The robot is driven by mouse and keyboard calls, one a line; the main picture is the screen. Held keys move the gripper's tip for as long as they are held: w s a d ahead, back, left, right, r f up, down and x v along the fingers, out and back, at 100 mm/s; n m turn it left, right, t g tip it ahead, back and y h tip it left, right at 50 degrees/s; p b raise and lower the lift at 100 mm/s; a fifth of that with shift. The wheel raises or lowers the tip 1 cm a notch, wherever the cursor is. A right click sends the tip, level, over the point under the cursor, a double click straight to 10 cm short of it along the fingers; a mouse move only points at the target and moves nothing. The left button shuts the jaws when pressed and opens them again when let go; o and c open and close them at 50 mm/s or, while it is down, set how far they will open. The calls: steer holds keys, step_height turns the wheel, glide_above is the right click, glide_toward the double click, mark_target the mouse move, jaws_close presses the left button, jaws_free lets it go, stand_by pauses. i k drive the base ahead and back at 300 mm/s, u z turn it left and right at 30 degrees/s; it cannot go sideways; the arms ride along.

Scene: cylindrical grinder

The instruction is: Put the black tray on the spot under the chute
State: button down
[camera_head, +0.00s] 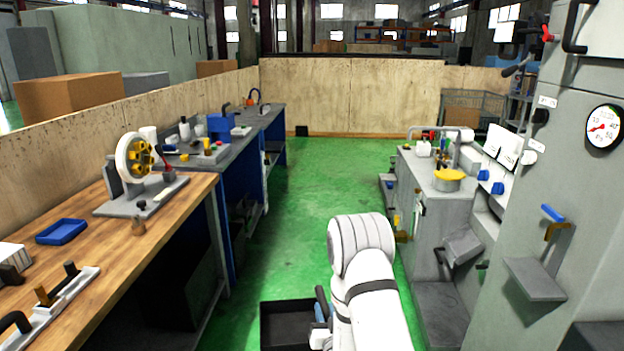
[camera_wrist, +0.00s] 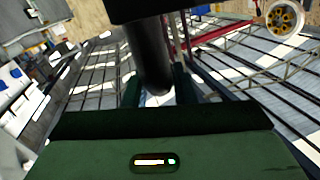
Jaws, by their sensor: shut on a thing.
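The black tray (camera_head: 285,322) is at the bottom centre of the head view, low and left of my white arm, cut off by the frame's lower edge. My gripper (camera_head: 321,312) is beside the tray's right side and partly hidden by my arm. In the wrist view a dark rounded bar, seemingly the tray's handle (camera_wrist: 150,62), runs between my gripper's fingers (camera_wrist: 157,96), which are shut on it. A grey sloped piece (camera_head: 463,247) on the right machine's side may be the chute. A flat grey ledge (camera_head: 440,308) lies below it.
A wooden bench (camera_head: 110,270) on the left holds a blue tray (camera_head: 61,231) and a wheel fixture (camera_head: 137,160). A tall grey cabinet (camera_head: 590,220) with a gauge stands at the right. The green floor (camera_head: 325,185) between is clear.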

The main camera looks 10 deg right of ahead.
mark_target(437, 298)
steer(key=u, duration=0.05)
steer(key=i, duration=3.75)
steer(key=z, duration=2.35)
